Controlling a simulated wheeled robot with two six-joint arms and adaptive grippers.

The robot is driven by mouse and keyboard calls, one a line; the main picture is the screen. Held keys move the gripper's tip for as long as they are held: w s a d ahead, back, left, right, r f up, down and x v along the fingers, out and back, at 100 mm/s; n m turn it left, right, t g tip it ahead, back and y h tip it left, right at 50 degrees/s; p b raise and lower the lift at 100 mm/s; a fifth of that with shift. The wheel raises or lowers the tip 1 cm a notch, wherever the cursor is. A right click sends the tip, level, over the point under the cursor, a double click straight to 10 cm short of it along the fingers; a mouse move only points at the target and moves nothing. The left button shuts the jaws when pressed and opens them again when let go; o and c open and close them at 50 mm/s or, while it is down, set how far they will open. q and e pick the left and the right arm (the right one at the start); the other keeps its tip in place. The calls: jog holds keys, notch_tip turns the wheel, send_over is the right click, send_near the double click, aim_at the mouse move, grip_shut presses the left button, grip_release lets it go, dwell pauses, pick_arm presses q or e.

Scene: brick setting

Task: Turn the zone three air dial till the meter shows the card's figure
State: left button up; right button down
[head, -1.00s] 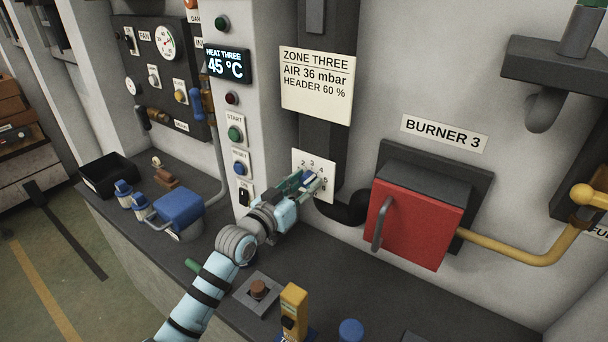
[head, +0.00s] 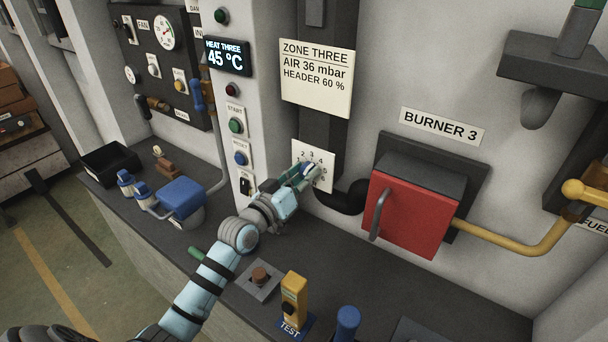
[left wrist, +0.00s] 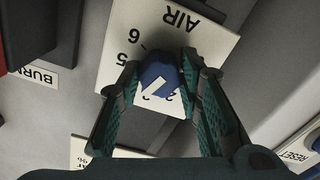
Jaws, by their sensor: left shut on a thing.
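The zone three card (head: 316,80) on the dark column reads AIR 36 mbar and HEADER 60 %. Below it is the white air dial plate (head: 312,155) with printed numbers. The plate shows upside down in the left wrist view (left wrist: 115,75), with AIR, 5 and 6 readable. Its blue knob (left wrist: 157,76) has a white mark pointing to the lower left there. My left gripper (head: 303,176) is shut on this knob, one finger on each side. The fingers hide part of the numbers. No meter reading in mbar can be made out. My right gripper is out of view.
A HEAT THREE display (head: 227,57) shows 45 °C left of the card. A red burner box (head: 413,213) with a handle sits right of the dial. A yellow device (head: 293,297) marked TEST and a brown button (head: 260,275) stand on the ledge below.

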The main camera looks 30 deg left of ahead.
pick_arm(q)
jog(key=o, duration=1.1)
jog(key=shift+o, duration=0.2)
jog(key=s+a, duration=0.1)
jog(key=s, duration=1.1)
jog(key=shift+a, duration=0.35)
jog(key=shift+w, duration=0.1)
